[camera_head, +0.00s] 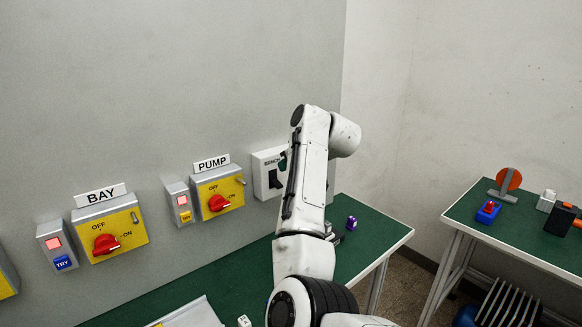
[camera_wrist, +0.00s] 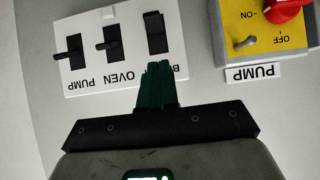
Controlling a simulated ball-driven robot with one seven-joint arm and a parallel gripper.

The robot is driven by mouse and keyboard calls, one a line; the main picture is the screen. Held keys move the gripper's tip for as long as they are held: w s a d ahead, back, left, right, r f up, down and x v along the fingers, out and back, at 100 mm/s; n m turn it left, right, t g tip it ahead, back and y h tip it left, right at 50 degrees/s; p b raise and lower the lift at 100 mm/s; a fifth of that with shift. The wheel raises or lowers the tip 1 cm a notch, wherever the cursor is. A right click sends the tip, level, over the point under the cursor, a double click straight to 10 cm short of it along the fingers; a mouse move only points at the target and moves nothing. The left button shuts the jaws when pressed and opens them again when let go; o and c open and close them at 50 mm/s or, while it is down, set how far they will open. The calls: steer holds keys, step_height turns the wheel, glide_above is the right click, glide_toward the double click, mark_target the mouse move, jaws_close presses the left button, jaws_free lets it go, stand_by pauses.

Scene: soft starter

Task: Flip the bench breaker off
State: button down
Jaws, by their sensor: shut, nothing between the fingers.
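The white breaker panel (camera_head: 259,161) is on the grey wall right of the PUMP box, partly hidden by my arm. In the wrist view the panel (camera_wrist: 88,48) appears upside down, with black switches over the labels PUMP, OVEN and a mostly covered one starting with B. The bench breaker (camera_wrist: 155,34) is the large black switch above that label; it also shows in the head view (camera_head: 274,181). My gripper (camera_wrist: 159,66) is shut and empty, its dark green fingers just below the bench breaker in the wrist picture, over its label. Contact cannot be told.
The yellow PUMP box (camera_head: 222,186) with a red knob is left of the panel, and the BAY box (camera_head: 112,228) further left. A green bench (camera_head: 372,236) runs below, with a small purple object (camera_head: 351,222). A second green table (camera_head: 470,219) stands right.

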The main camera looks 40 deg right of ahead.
steer(key=s+f+b+v, duration=0.1)
steer(key=b+v, duration=0.1)
steer(key=v, duration=0.8)
steer(key=shift+b, duration=0.3)
steer(key=s+a+f+g+h, duration=0.1)
steer(key=s+a+f+g, duration=0.1)
steer(key=s+f, duration=0.5)
steer(key=s+a+f+g, duration=0.2)
steer(key=s+f, duration=0.2)
steer(key=f, duration=0.8)
steer(key=s+a+f+g+h, duration=0.1)
steer(key=s+a+f, duration=0.1)
steer(key=s+f, duration=0.5)
steer(key=s+a+f+g, duration=0.1)
steer(key=s+a+f, duration=0.2)
steer(key=s+f, duration=0.2)
steer(key=s+a+f+g+y, duration=0.1)
steer(key=s+a+f, duration=0.3)
steer(key=s, duration=0.6)
steer(key=s+a+f+g, duration=0.2)
steer(key=s+a+f, duration=0.1)
steer(key=s+f, duration=0.3)
steer(key=shift+s+f+m+g, duration=0.35)
steer(key=shift+s+m+g, duration=0.05)
steer(key=shift+s, duration=0.75)
steer(key=c, duration=1.8)
jaws_free()
steer(key=shift+a, duration=0.15)
